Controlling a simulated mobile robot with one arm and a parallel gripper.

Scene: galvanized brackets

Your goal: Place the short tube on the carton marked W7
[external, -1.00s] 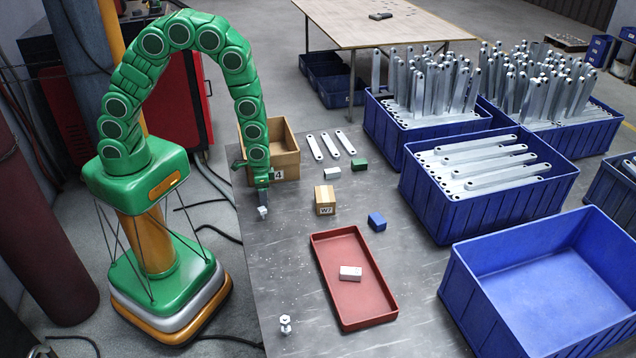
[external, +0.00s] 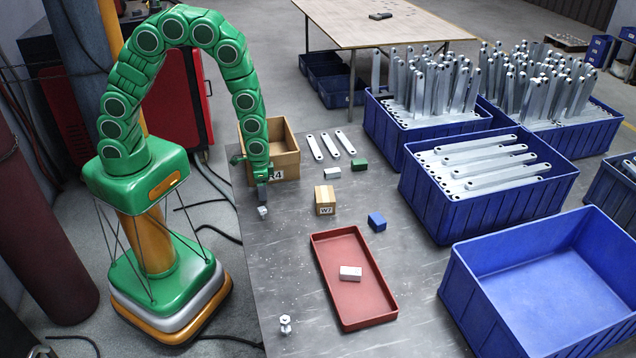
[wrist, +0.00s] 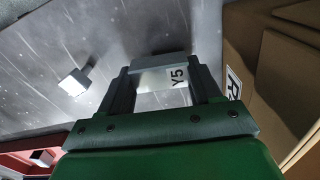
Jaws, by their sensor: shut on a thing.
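My gripper (wrist: 162,88) is shut on a pale grey, block-shaped piece marked Y5 (wrist: 158,75), which sits between the two fingers. It may be the short tube; I cannot see whether it is hollow.
The open R4 carton (external: 285,142) stands close behind my gripper. A blue block (external: 377,221), green block (external: 360,165) and red tray (external: 390,312) lie further right. Flat metal brackets lie behind W7.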

